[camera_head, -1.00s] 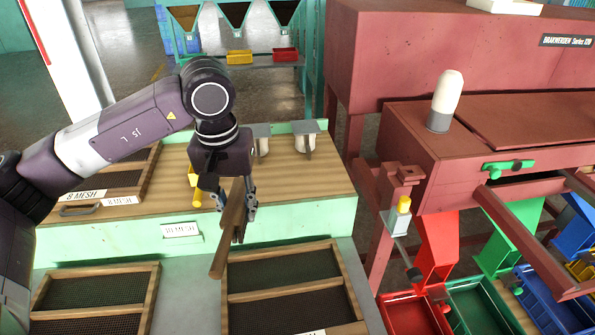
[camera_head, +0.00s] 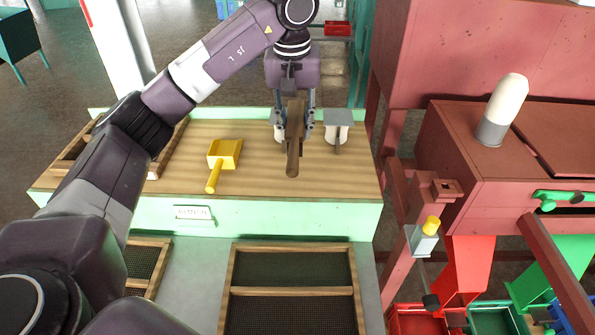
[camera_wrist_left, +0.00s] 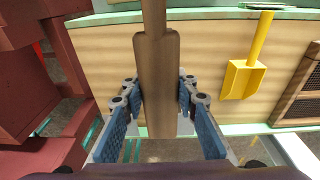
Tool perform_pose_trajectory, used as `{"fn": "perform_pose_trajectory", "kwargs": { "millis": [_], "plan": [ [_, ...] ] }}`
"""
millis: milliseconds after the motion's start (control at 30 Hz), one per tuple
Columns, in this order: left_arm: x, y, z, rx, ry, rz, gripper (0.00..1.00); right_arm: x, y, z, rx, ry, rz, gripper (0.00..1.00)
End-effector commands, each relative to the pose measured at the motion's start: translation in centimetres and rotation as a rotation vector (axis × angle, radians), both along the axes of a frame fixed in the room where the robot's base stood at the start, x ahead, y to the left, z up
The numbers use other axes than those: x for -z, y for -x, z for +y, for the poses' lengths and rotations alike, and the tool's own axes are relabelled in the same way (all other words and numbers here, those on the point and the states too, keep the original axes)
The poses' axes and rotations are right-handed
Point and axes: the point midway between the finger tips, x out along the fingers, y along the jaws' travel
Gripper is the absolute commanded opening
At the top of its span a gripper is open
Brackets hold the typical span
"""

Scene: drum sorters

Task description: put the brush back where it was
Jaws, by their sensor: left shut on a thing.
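The brush (camera_head: 293,152) has a long brown wooden body. My left gripper (camera_head: 294,118) is shut on it over the wooden bench top (camera_head: 255,190). In the head view the brush points toward the camera. In the left wrist view the brush (camera_wrist_left: 158,85) runs between the two finger pads, with a thinner end at the top of the picture. Its bristles cannot be made out, and I cannot tell its height over the bench. My right gripper is not in view.
A yellow scoop (camera_head: 223,155) lies on the bench left of the brush. A metal scoop (camera_head: 338,128) is close to its right. Framed sieves (camera_head: 293,291) lie in front of the bench. A red machine (camera_head: 465,150) stands at the right. The bench's front right is clear.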

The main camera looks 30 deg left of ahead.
Motion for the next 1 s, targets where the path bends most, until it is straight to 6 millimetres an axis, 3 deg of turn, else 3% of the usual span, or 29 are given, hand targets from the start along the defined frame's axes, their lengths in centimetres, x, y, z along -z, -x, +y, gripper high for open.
{"fn": "perform_pose_trajectory", "kwargs": {
  "millis": [200,400,800,1000],
  "plan": [
    [4.9,0.1,-0.1,0.001,0.003,0.005,0.00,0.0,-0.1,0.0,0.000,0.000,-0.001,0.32],
    [8.2,0.1,0.0,0.000,0.001,0.003,0.00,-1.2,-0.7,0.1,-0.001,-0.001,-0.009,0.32],
    [12.6,0.0,-0.1,0.000,0.002,0.001,0.00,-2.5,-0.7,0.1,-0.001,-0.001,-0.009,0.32],
    [13.1,0.0,0.0,0.001,0.001,-0.003,0.00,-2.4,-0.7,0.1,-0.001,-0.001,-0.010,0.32]
  ]
}}
